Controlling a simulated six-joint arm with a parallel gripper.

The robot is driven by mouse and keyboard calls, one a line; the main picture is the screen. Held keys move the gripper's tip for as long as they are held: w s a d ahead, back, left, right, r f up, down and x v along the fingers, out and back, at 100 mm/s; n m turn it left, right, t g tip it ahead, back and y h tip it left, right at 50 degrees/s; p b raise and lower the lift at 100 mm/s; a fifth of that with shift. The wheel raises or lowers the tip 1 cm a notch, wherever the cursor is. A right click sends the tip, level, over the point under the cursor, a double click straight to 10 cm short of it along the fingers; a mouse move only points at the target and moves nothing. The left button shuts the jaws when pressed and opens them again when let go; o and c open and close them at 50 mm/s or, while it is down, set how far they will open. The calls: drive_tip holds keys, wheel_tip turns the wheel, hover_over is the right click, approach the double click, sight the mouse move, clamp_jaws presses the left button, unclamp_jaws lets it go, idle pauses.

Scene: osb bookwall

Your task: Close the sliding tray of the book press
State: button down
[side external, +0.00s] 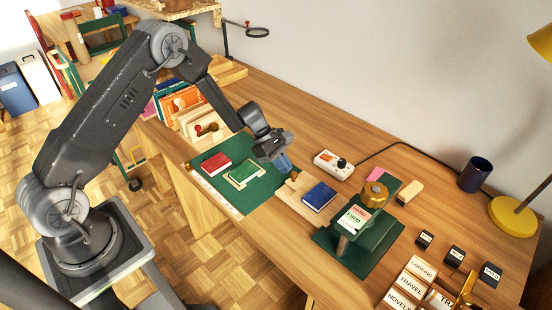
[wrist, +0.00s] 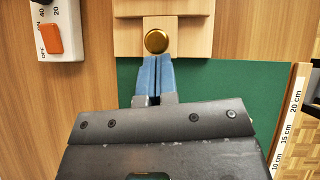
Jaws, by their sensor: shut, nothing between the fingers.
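The book press (side external: 358,226) is dark green with a brass knob on top and stands at the middle right of the side view. Its pale wooden sliding tray (side external: 300,207) sticks out to the left, towards my gripper, and carries a blue book (side external: 319,196). In the wrist view the tray's end (wrist: 188,45) has a round brass knob (wrist: 156,41). My gripper (side external: 286,166) is shut and empty, its blue fingertips (wrist: 153,62) just short of the knob; I cannot tell whether they touch it.
Black blocks and lettered signs (side external: 420,268) are at right. A yellow lamp (side external: 512,216) stands far right.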

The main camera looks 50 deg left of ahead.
idle(0.3)
approach(334, 210)
drive_tip(key=x, duration=0.4)
drive_tip(key=shift+d+f, duration=0.2)
